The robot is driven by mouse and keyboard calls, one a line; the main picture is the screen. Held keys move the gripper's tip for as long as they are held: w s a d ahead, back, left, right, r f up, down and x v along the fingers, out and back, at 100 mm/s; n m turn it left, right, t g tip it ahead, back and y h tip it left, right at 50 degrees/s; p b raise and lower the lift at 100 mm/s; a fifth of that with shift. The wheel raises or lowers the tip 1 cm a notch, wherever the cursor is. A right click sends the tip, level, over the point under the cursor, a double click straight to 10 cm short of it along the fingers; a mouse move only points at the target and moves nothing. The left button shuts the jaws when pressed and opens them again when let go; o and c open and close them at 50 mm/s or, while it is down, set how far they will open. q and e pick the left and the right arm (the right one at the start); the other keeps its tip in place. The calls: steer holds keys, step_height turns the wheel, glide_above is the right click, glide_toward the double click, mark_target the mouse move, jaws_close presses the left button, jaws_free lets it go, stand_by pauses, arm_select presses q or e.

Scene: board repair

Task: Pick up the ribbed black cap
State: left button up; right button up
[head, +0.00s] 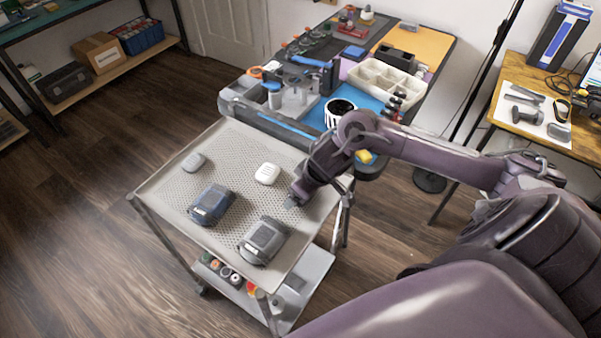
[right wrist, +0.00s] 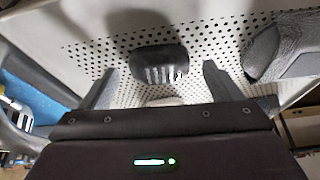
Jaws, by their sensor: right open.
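A ribbed black cap (right wrist: 160,66) lies on the perforated cart top in the right wrist view, with pale ribs on the side facing the camera. It shows beyond and between the two fingers of my right gripper (right wrist: 155,88), which are wide apart and empty. A gap seems to remain between cap and fingers. In the head view my right gripper (head: 293,200) is low over the right side of the cart top. I cannot make out the cap for sure there; the hand may hide it. My left gripper is not in view.
The cart top (head: 160,190) also holds a white rounded piece (head: 267,173), a grey one (head: 193,161) and two dark devices (head: 212,203) (head: 264,240). A dark object (right wrist: 285,45) is right of the cap in the wrist view. A cluttered workbench (head: 425,42) adjoins the cart.

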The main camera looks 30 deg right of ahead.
steer(key=shift+f, duration=0.1)
steer(key=c, duration=0.8)
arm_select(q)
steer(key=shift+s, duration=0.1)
arm_select(e)
steer(key=shift+c, duration=1.3)
